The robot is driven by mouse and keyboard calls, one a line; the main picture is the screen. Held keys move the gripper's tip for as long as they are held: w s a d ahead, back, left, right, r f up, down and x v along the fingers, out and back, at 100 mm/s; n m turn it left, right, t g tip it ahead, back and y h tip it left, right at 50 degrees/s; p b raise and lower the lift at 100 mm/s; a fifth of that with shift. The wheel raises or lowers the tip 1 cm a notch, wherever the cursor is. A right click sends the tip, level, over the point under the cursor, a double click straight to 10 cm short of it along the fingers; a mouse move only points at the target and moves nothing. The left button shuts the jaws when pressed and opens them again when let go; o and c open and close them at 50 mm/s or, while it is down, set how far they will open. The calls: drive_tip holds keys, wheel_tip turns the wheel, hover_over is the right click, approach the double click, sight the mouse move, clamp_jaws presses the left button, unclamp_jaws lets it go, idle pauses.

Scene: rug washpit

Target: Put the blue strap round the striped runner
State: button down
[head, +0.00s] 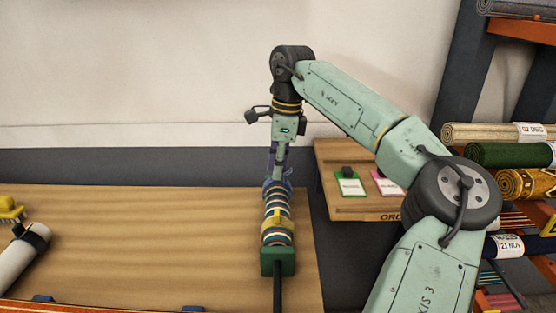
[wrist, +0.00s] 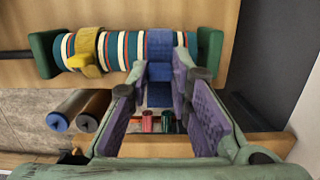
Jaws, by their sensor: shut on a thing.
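The striped runner (head: 276,204) lies rolled up on the wooden table, held between green end blocks, one of them at the near end (head: 278,262). In the wrist view the runner (wrist: 122,47) lies across the top. A yellow strap (wrist: 87,50) is round it towards the left. The blue strap (wrist: 160,48) lies against the runner towards the right end and hangs down from it towards my gripper (wrist: 160,78). My gripper is shut on the blue strap, with purple pads either side of it. Whether the strap passes behind the runner is hidden.
A small wooden stand (head: 345,212) with green and pink cards is right of the table. A rack with several rolled rugs (head: 500,155) stands at the far right. A white roll (head: 18,258) and a yellow brush (head: 10,209) lie at the left. The table between is clear.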

drive_tip(key=shift+f+b, duration=0.7)
drive_tip(key=shift+f, duration=1.2)
drive_tip(key=c, duration=1.4)
unclamp_jaws()
drive_tip(key=shift+o, duration=0.2)
drive_tip(key=shift+r, duration=0.1)
